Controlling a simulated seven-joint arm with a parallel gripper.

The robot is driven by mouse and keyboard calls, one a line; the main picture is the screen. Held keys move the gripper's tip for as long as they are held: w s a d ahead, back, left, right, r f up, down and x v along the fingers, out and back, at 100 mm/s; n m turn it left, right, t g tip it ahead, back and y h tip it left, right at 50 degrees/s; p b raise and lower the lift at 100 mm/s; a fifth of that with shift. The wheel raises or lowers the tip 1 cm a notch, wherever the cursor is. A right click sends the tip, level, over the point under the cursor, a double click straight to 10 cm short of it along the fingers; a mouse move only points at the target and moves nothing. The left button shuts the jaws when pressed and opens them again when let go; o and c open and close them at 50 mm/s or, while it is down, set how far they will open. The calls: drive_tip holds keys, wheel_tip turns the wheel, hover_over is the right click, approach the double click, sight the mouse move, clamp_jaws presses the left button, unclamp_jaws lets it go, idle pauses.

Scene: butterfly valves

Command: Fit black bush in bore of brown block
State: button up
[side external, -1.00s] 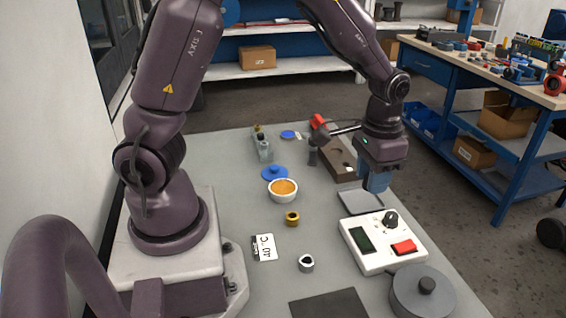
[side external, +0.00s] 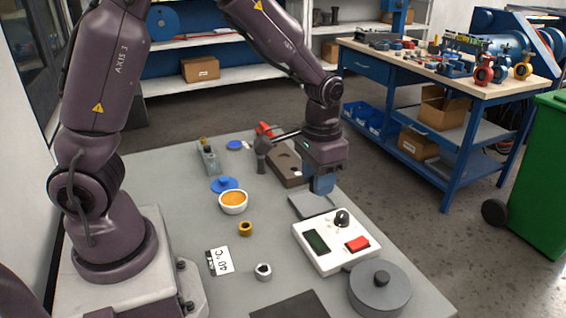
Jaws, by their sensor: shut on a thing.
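The brown block (side external: 287,171) lies towards the far right part of the grey table, with dark openings in its top. It is partly hidden behind my arm. My gripper (side external: 322,186) points down over a flat grey plate (side external: 306,208), just in front and to the right of the block. Its blue fingers are shut. What they hold is too small and covered to make out; I see no black bush lying loose on the table.
A white box (side external: 330,262) with a red button and a dark round pot (side external: 380,290) stand at the front right. A dark hammer-like tool (side external: 262,153) is left of the block.

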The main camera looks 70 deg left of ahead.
drive_tip(key=w+a+f+n, duration=0.2)
drive_tip(key=w+a, duration=0.6)
drive_tip(key=a, duration=0.1)
drive_tip(key=n, duration=0.4)
hover_over(283, 159)
drive_tip(key=f, duration=0.8)
drive_tip(key=shift+w+d+f, duration=0.1)
drive_tip(key=shift+w+d, duration=0.05)
drive_tip(key=shift+d, duration=0.1)
drive_tip(key=shift+a+f, duration=0.2)
drive_tip(key=shift+a, duration=0.05)
drive_tip(key=shift+f, duration=1.65)
drive_tip(key=shift+f, duration=1.05)
